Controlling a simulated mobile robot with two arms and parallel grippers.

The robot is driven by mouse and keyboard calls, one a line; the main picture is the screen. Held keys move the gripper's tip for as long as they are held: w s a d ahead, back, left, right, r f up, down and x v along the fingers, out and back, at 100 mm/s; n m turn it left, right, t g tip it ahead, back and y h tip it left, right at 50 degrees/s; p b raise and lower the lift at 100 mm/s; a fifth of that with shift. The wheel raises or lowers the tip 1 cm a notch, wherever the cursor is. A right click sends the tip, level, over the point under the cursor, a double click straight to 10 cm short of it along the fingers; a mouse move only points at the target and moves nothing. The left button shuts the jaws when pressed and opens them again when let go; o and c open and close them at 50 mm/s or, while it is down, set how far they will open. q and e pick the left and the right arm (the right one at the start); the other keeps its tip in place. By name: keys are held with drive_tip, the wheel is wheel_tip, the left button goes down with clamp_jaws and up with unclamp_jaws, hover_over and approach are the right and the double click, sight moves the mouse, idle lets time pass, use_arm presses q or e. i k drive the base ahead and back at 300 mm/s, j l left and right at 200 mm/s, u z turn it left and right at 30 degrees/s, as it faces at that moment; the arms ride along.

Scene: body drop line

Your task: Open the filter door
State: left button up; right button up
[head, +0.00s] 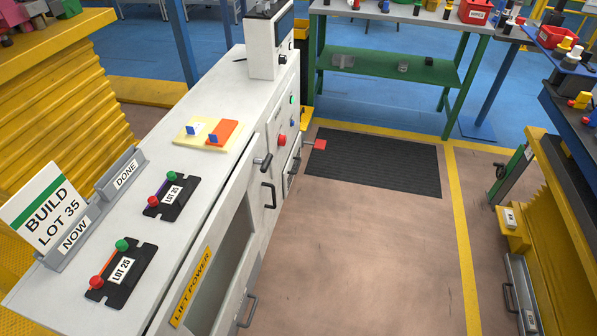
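No door in the head view carries a readable filter label, so I cannot tell which one is the filter door. The grey-white cabinet (213,110) has several panels on its front. A large front panel with a dark window (221,262) has a yellow "LIFT POWER" strip (192,287) and a handle (248,310) low down. Farther along, a narrower panel has a dark lever (264,162) and a bar handle (269,195). Another small panel beyond it has a handle (294,171). The panels look closed. Neither of my grippers is in view.
The cabinet top holds LOT 25 (123,287) and LOT 35 (181,205) trays, a BUILD sign (45,211) and a yellow board (192,140). A red-ended piece (320,145) juts out near the dark mat (390,168). The brown floor (355,255) right of the cabinet is clear.

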sight(292, 165)
drive_tip(key=i+u, duration=0.25)
drive_tip(key=i+l+u, duration=0.25)
drive_tip(key=l+u, duration=0.25)
drive_tip(key=i+l+u, duration=0.3)
drive_tip(key=k+l, duration=0.05)
drive_tip(key=k, duration=0.05)
